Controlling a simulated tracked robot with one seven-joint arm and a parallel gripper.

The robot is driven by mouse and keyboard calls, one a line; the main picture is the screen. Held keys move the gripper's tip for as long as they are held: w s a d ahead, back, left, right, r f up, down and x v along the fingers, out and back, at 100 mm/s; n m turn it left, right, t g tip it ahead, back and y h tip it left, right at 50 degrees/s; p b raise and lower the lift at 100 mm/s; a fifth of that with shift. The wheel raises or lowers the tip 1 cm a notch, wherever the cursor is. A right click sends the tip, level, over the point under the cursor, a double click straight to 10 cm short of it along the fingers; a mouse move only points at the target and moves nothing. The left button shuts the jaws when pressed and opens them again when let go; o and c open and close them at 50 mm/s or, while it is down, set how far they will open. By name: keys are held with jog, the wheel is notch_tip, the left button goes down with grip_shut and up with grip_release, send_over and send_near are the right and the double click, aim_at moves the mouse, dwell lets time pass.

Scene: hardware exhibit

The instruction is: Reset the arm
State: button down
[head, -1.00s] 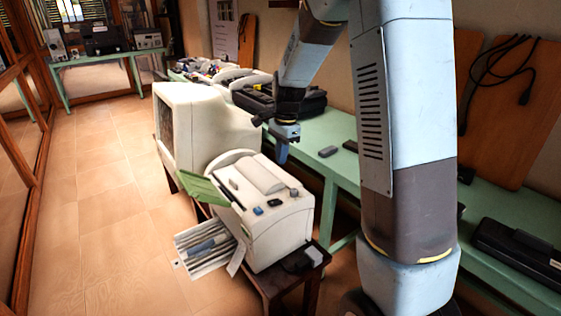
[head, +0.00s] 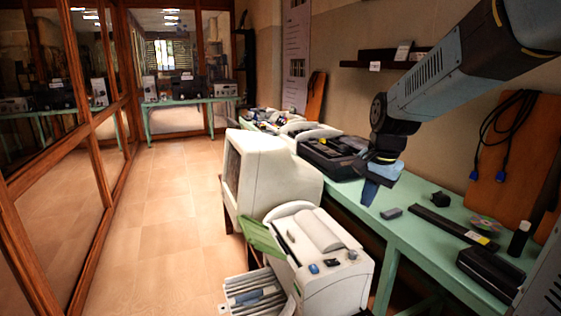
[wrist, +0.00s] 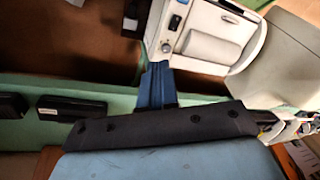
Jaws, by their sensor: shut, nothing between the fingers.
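My gripper (head: 369,192) hangs from my arm in the upper right of the head view, above the green table (head: 412,232). Its blue fingers also show in the wrist view (wrist: 156,85), pressed together with nothing between them. The fingers point downward, above and behind the white printer (head: 327,262). The gripper looks apart from the table and the printer, though its exact height is hard to tell.
A bulky white monitor (head: 272,177) stands behind the printer. A black case (head: 330,158), a small grey block (head: 391,213) and a long black bar (head: 452,226) lie on the green table. The tiled floor (head: 175,220) at left is clear, beside wood-framed glass panels.

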jog(key=s+d+r+n+t+h, duration=0.1)
jog(key=s+r+n+t, duration=0.2)
jog(key=s, duration=0.6)
jog(key=s+d+r+n, duration=0.1)
jog(key=s+r+n, duration=0.3)
jog(key=s, duration=0.5)
jog(key=m+g+y, duration=0.2)
jog(key=m+g, duration=0.4)
jog(key=m, duration=0.7)
send_over(330, 261)
jog(key=w+d, duration=0.1)
jog(key=d, duration=0.2)
notch_tip(330, 261, down, 19)
jog(key=a+f, duration=0.1)
jog(key=f, duration=0.8)
jog(key=s+a+f, duration=0.1)
jog(key=f, duration=0.3)
jog(key=shift+a+f, duration=0.25)
jog(key=shift+a, duration=0.1)
